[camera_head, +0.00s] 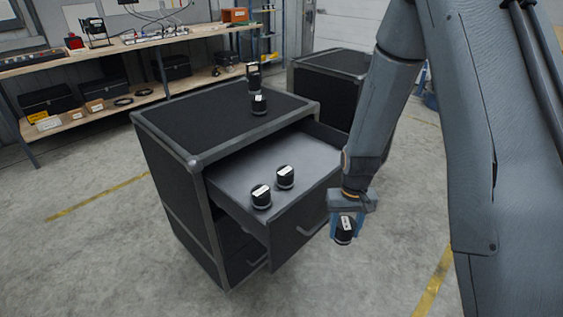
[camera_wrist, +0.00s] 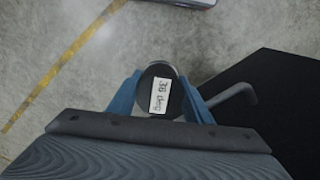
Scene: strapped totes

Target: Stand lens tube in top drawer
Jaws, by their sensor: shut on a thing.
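My gripper (camera_head: 346,226) is shut on a black lens tube (camera_head: 344,236) with a white label, held in the air in front of and to the right of the open drawer. In the wrist view the tube (camera_wrist: 160,92) sits between the blue fingers, its label reading "30 deg". The top drawer (camera_head: 228,196) is pulled out of a black cabinet. Two black lens tubes stand upright inside it, one at the front left (camera_head: 261,197) and one just behind it (camera_head: 285,177). Both carry white labels.
More black labelled tubes (camera_head: 259,104) stand on the cabinet top (camera_head: 200,120). A lower drawer (camera_head: 245,262) is slightly open. A second black cabinet (camera_head: 335,62) stands behind. A workbench (camera_head: 150,40) is at the back left. The right side of the drawer is bare.

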